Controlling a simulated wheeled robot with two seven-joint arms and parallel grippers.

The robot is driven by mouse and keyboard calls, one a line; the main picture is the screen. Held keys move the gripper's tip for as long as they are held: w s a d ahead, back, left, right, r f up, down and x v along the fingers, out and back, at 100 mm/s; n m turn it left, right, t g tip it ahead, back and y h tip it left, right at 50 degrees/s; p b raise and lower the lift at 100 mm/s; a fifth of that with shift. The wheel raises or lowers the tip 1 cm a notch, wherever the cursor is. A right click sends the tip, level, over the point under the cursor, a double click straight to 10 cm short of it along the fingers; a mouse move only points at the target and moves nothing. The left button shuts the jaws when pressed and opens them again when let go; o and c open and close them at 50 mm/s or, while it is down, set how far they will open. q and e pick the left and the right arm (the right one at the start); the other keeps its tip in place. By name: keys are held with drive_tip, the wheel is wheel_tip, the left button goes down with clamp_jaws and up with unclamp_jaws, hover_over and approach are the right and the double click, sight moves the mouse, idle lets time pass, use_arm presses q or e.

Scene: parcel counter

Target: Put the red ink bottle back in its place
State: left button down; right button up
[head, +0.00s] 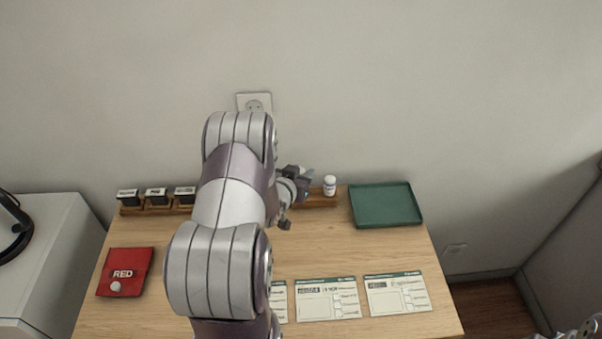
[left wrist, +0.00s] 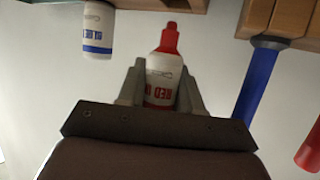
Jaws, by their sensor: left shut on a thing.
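My left gripper (left wrist: 160,85) is shut on the red ink bottle (left wrist: 165,66), a white bottle with red lettering and a red cap, in the left wrist view. The bottle sits between the two fingers. In the head view my left gripper (head: 300,186) is by the wooden rack (head: 321,202) at the back of the counter, partly hidden by my arm. I cannot make out the red bottle there. The rack also shows at the top of the left wrist view (left wrist: 182,5).
The blue ink bottle (left wrist: 98,28) is at the rack beside the held bottle. Blue (left wrist: 258,75) and red (left wrist: 309,148) handles hang at right. A red pad (head: 125,265), black-topped stamps (head: 156,195), paper forms (head: 328,299) and a green tray (head: 386,205) are on the counter.

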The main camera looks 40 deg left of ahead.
use_arm(q)
drive_tip(key=shift+f+b, duration=1.3)
drive_tip(key=shift+f, duration=0.4)
drive_tip(key=c, duration=0.9)
unclamp_jaws()
drive_tip(key=shift+c, duration=0.2)
